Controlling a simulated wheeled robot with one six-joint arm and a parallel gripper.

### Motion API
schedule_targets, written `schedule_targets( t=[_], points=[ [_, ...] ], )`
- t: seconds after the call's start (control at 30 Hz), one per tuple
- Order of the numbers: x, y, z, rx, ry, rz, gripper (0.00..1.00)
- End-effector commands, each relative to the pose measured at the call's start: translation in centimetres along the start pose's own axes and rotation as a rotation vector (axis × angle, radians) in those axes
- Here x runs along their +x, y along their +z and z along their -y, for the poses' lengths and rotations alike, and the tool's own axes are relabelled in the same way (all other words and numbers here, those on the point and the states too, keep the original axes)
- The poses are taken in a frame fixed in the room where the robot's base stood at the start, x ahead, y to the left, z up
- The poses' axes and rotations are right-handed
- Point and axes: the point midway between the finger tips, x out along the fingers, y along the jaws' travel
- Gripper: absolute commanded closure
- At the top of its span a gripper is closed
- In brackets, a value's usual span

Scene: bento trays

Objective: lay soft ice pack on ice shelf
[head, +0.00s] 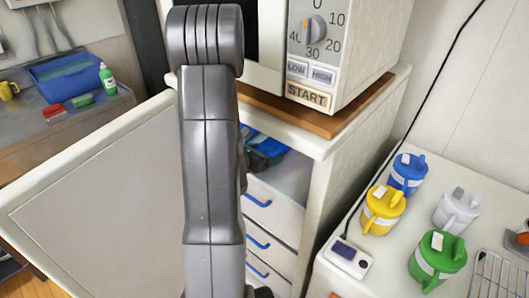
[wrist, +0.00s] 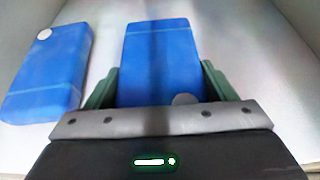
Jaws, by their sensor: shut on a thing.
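In the wrist view my gripper (wrist: 160,68) has its green fingers on both sides of a blue ice pack (wrist: 158,45) and is shut on it. The pack is a flat blue block with a pale round spot near my palm. A second blue pack (wrist: 48,70), with a white round cap, lies to the left on a pale surface (wrist: 270,75), apart from the held one. I cannot tell whether the held pack touches that surface.
A white cabinet with an open door (head: 95,190) has drawers (head: 268,208) and a dark-and-blue item (head: 265,150) inside. An oven with a dial (head: 325,50) stands on top. Several coloured jugs, including a yellow one (head: 383,211), stand on the right counter. A blue basin (head: 75,75) is far left.

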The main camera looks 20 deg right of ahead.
Motion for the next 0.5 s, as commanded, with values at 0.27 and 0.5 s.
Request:
schedule_targets(
  t=[0.27,0.5],
  points=[
    [0.02,-0.07,-0.02,0.001,0.001,0.003,0.59],
    [0.13,-0.41,-0.01,0.001,0.0,0.001,0.13]
  ],
)
